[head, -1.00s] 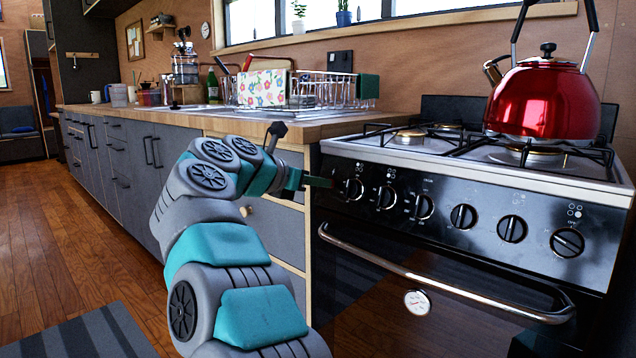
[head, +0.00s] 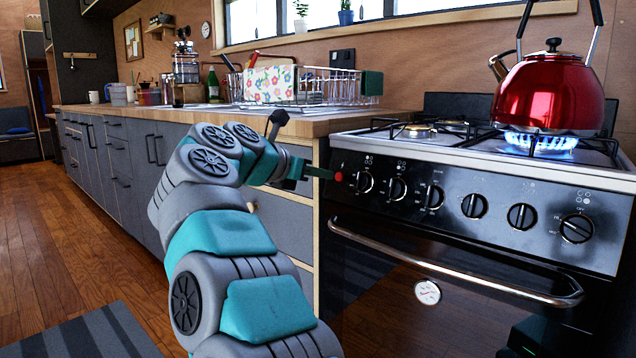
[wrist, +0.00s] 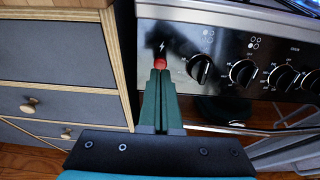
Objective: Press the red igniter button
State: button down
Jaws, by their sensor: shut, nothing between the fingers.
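The red igniter button (head: 339,176) sits at the left end of the stove's black control panel (head: 386,212). In the wrist view the button (wrist: 160,64) is below a white lightning mark. My gripper (head: 331,175) is shut and empty, its fingertips right at the button in the head view. In the wrist view the fingertips (wrist: 158,74) overlap the button's lower edge; I cannot tell how far it is pushed in. A blue flame (head: 540,142) burns under the red kettle (head: 548,95) on the front right burner.
Several black knobs (head: 474,205) line the panel to the right of the button. The oven handle (head: 450,268) runs below. The wooden counter (head: 310,122) and grey drawers (wrist: 55,75) stand left of the stove.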

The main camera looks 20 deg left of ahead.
jog(key=v, duration=1)
jog(key=shift+a, duration=0.2)
jog(key=shift+r, duration=0.1)
